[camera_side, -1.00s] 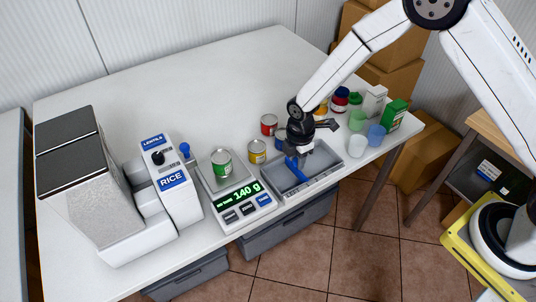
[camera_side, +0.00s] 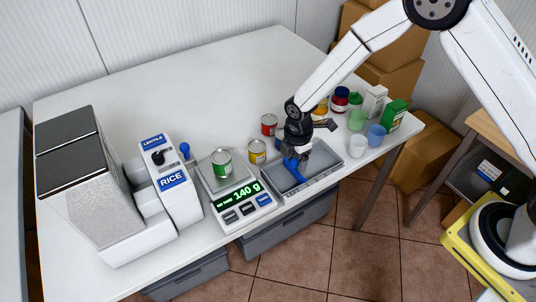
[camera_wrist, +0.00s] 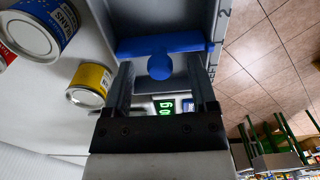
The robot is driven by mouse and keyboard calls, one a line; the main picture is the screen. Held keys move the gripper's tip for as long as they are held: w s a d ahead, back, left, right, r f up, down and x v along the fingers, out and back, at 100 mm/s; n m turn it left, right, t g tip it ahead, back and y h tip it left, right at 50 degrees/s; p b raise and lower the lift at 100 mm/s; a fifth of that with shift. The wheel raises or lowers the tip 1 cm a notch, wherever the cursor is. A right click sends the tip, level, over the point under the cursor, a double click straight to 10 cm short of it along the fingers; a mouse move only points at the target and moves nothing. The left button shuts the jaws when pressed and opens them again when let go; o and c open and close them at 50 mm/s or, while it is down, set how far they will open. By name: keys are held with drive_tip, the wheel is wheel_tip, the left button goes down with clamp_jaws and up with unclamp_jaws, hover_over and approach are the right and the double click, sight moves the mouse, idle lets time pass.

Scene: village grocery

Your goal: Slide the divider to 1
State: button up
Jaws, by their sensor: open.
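The blue divider (camera_side: 295,173) stands across the grey tray (camera_side: 325,171) in the side view, in its left part. In the wrist view the divider (camera_wrist: 190,42) spans the tray, with its round knob (camera_wrist: 160,67) toward me. My gripper (camera_wrist: 161,72) is open, one finger on each side of the knob; I cannot tell whether either touches it. In the side view my gripper (camera_side: 291,157) hangs over the tray at the divider and partly hides it. Marks run along the tray's rim in the wrist view; a 2 is readable, lying beyond the divider.
A scale (camera_side: 238,199) with a green can (camera_side: 221,163) stands left of the tray and reads 140 g. A yellow can (camera_side: 257,151) and a red can (camera_side: 269,125) stand behind. Cups (camera_side: 358,146) and boxes (camera_side: 394,116) stand to the right. The back of the table is clear.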

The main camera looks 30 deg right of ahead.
sight(296, 160)
drive_tip(key=shift+r, duration=3.35)
drive_tip(key=shift+s+d+r+m, duration=0.25)
drive_tip(key=shift+d+r+m, duration=0.2)
drive_tip(key=shift+m, duration=0.05)
drive_tip(key=s+d+r+m+t, duration=0.1)
drive_tip(key=s+d+r+m, duration=0.3)
drive_tip(key=s+m, duration=0.3)
drive_tip(key=s+d+r+m+t, duration=0.1)
drive_tip(key=s+d+r+m, duration=0.3)
drive_tip(key=s+d+m, duration=0.3)
drive_tip(key=s+m, duration=0.1)
drive_tip(key=m, duration=0.2)
drive_tip(key=shift+d+t, duration=0.15)
drive_tip(key=shift+t, duration=0.15)
